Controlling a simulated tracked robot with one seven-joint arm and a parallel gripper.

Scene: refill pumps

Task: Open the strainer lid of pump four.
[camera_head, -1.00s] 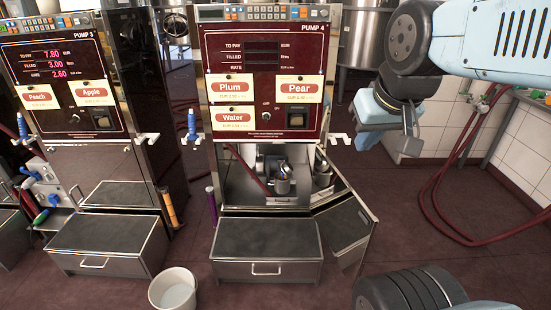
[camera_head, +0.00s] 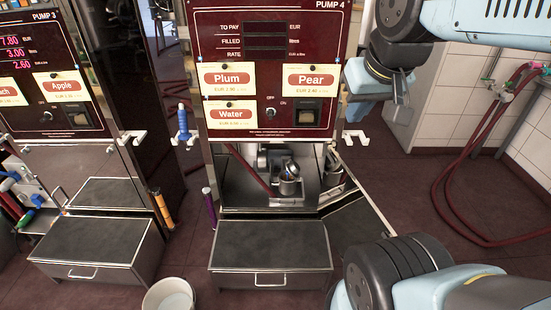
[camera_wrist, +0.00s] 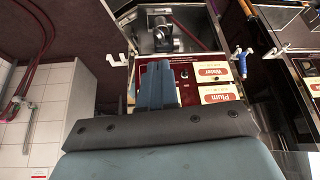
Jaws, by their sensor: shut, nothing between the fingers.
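Pump four (camera_head: 270,70) stands in the middle of the head view, with its maroon panel marked PUMP 4. Below the panel its lower compartment is open. Inside is the metal strainer (camera_head: 289,180), a small upright cylinder with a tilted shiny part on top; I cannot tell how its lid sits. In the wrist view, which shows the pump upside down, the strainer (camera_wrist: 163,36) is small and beyond the fingertips. My gripper (camera_head: 400,98) is right of the panel, apart from the pump. In the wrist view my gripper (camera_wrist: 158,66) is shut and empty.
The compartment's door (camera_head: 358,220) stands open to the lower right. A step drawer (camera_head: 270,255) juts out below the compartment. A white bucket (camera_head: 168,294) stands at the front left. Pump three (camera_head: 60,80) is to the left. Red hoses (camera_head: 450,200) hang at the right.

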